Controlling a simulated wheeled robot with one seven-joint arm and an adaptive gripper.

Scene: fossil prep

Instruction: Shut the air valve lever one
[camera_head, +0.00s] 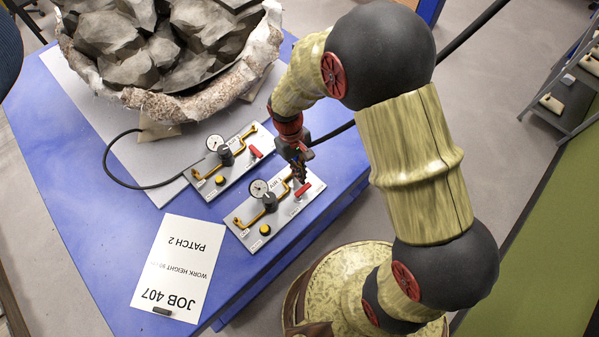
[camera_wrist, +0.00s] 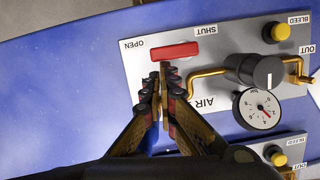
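The air panel (camera_wrist: 225,45) is a pale plate with a red lever (camera_wrist: 174,51), a round gauge (camera_wrist: 259,109) and brass piping. The lever lies between the OPEN and SHUT labels, its left end near OPEN. In the head view this panel (camera_head: 286,218) is the nearer of two, and its red lever (camera_head: 303,189) is just below my gripper (camera_head: 299,172). In the wrist view my gripper (camera_wrist: 161,80) has its fingers together with nothing seen between them. Its tips are close beside the lever; contact cannot be told. The lever's pivot is not clear.
A second similar panel (camera_head: 229,164) with its own red lever (camera_head: 255,151) sits alongside. A large jacketed fossil block (camera_head: 165,100) is at the back left. A job sheet (camera_head: 180,265) lies on the blue table (camera_head: 80,190). Free table lies left of the air panel in the wrist view.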

